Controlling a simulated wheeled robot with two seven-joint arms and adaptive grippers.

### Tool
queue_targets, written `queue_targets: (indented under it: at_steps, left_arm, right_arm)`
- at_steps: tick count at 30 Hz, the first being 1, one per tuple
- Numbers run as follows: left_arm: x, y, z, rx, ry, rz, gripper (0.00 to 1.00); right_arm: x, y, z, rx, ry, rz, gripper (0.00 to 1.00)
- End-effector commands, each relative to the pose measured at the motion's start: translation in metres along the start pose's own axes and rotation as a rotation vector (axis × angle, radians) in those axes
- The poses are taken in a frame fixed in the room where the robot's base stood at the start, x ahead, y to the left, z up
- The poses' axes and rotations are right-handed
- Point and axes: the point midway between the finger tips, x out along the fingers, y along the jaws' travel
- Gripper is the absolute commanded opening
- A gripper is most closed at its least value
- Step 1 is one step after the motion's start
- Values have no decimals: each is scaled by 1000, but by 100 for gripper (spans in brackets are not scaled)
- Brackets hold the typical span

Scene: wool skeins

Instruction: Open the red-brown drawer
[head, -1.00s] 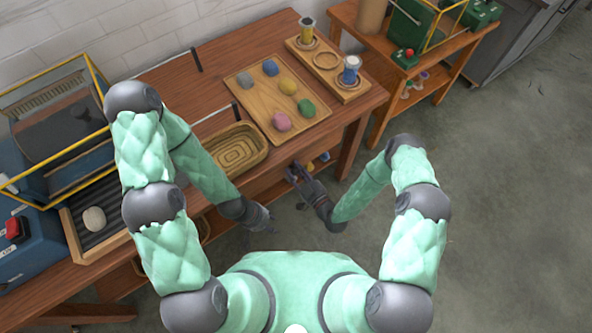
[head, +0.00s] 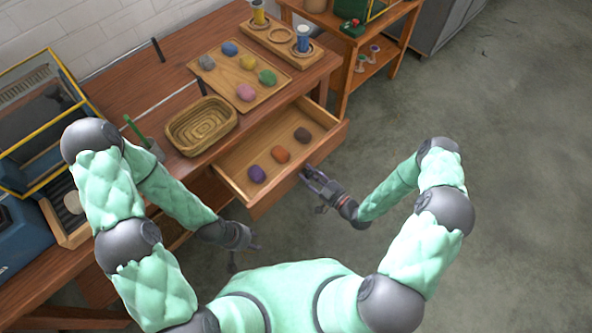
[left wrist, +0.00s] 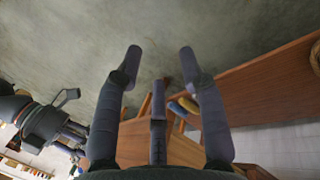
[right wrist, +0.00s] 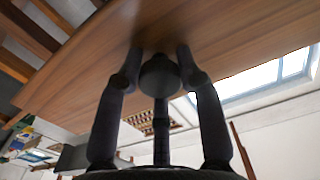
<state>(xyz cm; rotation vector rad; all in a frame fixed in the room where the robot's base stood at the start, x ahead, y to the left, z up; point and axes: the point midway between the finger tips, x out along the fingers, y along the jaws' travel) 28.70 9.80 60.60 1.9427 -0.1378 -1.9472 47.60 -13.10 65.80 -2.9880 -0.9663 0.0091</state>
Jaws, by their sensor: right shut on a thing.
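The red-brown drawer (head: 328,146) is pulled out from under the table top, its light wooden inside showing in the head view. In it lie a purple skein (head: 257,174), an orange skein (head: 280,155) and a dark brown skein (head: 302,135), apart from each other. My right gripper (head: 309,178) is at the middle of the drawer's front. In the right wrist view its fingers (right wrist: 160,52) close around a round dark knob (right wrist: 160,76) on the wooden front. My left gripper (head: 252,246) hangs empty left of the drawer; its fingers (left wrist: 160,56) are spread in the left wrist view.
On the table (head: 208,44) stand a woven basket (head: 168,135), a wooden tray of several coloured skeins (head: 218,88) and a spool holder (head: 272,46). A yellow-framed case (head: 70,72) is at the left. A side table (head: 340,72) stands at the back right. The floor at right is clear.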

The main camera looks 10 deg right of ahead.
Motion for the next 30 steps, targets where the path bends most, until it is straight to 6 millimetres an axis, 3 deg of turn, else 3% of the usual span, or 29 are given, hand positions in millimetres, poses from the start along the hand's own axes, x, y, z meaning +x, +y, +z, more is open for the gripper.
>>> queue_targets:
  at_steps: [6, 12, 29, 30]
  left_arm:
    - [2, -1, -1, 0, 1, 0, 40]
    - [3, -1, 0, 0, 1, 0, 40]
    - [3, -1, 0, 0, 0, 0, 40]
    - [3, -1, 0, 0, 0, 0, 40]
  right_arm:
    - [-41, 2, -4, -4, 11, 2, 0]
    - [-64, 2, -5, -5, 12, -1, 0]
    - [-73, 0, -5, -7, 14, -6, 0]
    - [-73, 0, -5, -8, 14, -6, 48]
